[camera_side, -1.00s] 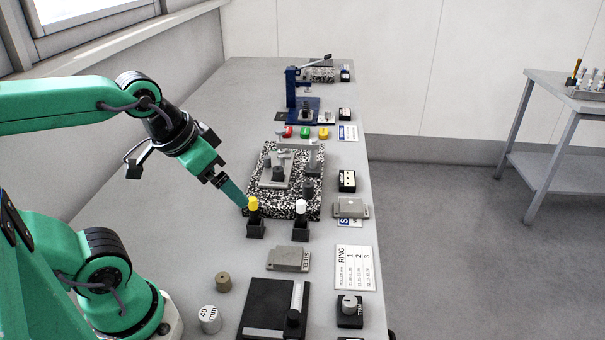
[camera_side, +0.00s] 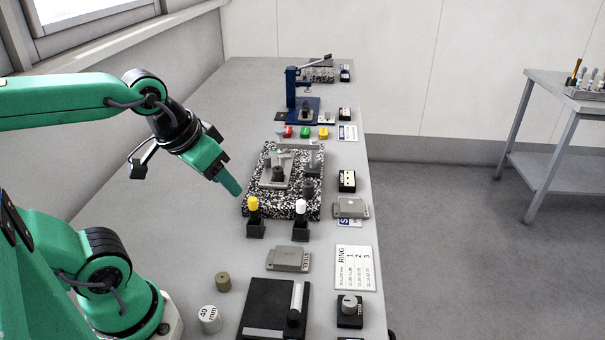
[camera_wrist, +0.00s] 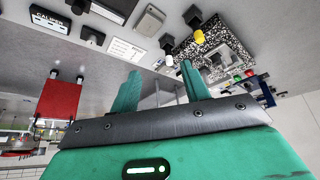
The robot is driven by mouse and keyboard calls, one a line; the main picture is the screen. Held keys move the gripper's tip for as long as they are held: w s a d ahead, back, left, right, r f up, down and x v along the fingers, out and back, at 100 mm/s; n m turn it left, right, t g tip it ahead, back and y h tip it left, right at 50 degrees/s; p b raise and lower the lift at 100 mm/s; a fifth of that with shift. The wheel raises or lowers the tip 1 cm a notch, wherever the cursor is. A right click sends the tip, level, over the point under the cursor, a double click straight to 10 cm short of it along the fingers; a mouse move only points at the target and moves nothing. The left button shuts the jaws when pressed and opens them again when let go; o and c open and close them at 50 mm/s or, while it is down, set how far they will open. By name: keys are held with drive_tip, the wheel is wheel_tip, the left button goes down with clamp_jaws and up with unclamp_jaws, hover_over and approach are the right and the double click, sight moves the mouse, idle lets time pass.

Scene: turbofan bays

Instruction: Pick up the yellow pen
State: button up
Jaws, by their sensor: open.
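The yellow pen (camera_side: 253,204) stands upright in a small black holder (camera_side: 255,230) at the near left corner of the speckled plate. Its yellow top also shows in the wrist view (camera_wrist: 169,60). My gripper (camera_side: 236,191) is just up and left of the pen in the side view, apart from it. The pen's lower part is hidden in the holder.
A white-topped pen (camera_side: 301,208) stands in a similar holder to the right. The black-and-white speckled plate (camera_side: 256,204) carries a grey fixture behind them. A grey block (camera_side: 289,259) and a brass cylinder (camera_side: 223,282) lie nearer. The bench left of the pen is clear.

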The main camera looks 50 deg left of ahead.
drive_tip(key=w+n, duration=0.1)
drive_tip(key=n, duration=0.1)
drive_tip(key=n+g, duration=0.5)
drive_tip(key=n, duration=1.9)
hover_over(252, 199)
drive_tip(key=f, duration=1)
drive_tip(key=shift+s+d+f, duration=0.2)
drive_tip(key=shift+d+f, duration=0.05)
drive_tip(key=shift+f, duration=0.1)
drive_tip(key=shift+w+a+f+n, duration=0.15)
drive_tip(key=shift+a+f+n, duration=0.3)
drive_tip(key=shift+n, duration=0.45)
drive_tip(key=shift+d+f, duration=0.1)
drive_tip(key=shift+d, duration=0.05)
drive_tip(key=shift+f, duration=1.25)
drive_tip(key=shift+d+f, duration=0.15)
drive_tip(key=shift+f, duration=2.45)
